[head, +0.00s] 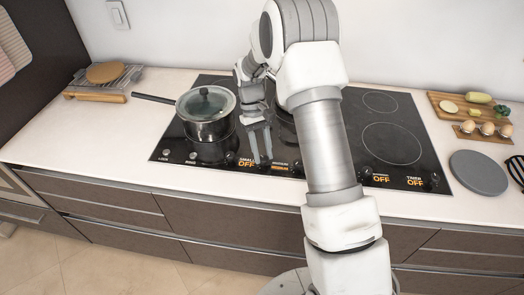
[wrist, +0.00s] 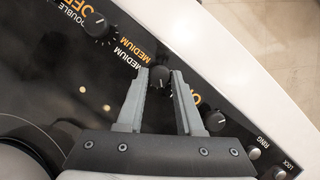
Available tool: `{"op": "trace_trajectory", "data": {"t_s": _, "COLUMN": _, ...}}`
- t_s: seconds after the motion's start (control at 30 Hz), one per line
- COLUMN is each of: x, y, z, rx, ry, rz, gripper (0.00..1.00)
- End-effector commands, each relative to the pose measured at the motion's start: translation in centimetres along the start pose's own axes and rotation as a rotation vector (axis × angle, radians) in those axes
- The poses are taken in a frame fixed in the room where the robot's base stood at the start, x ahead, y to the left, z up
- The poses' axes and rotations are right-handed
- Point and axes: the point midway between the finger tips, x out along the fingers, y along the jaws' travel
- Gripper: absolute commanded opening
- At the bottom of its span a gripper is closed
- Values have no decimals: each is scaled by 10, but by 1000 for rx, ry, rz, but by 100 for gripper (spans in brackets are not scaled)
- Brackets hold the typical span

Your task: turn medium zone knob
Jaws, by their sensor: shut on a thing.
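The medium zone knob (wrist: 159,77) is a small dark round knob on the black cooktop's front strip. In the wrist view it sits between the two fingertips of my gripper (wrist: 160,72), which is shut on it. Beside it are a white "MEDIUM" label and an orange "MEDIUM" readout (wrist: 131,53). In the head view my gripper (head: 262,158) reaches down to the front edge of the cooktop (head: 345,185), fingers pointing down. There the knob is largely hidden by the fingers.
Neighbouring knobs, one (wrist: 214,121) and another (wrist: 95,24), lie close on either side. A lidded pot (head: 207,128) stands left of my gripper. A cutting board with food (head: 440,101) and a grey round plate (head: 478,172) lie at the right. Left counter is mostly clear.

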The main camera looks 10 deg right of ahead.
Motion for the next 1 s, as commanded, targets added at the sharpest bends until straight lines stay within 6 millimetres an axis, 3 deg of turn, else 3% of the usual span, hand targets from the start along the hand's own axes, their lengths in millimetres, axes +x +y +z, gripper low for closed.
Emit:
{"op": "trace_trajectory", "data": {"t_s": 0.4, "x": -1, "y": 2, "z": 0, "rx": 245, "ry": 3, "rz": -102, "gripper": 0}}
{"op": "trace_trajectory", "data": {"t_s": 1.0, "x": -1, "y": 3, "z": 0, "rx": 312, "ry": 4, "rz": -129, "gripper": 0}}
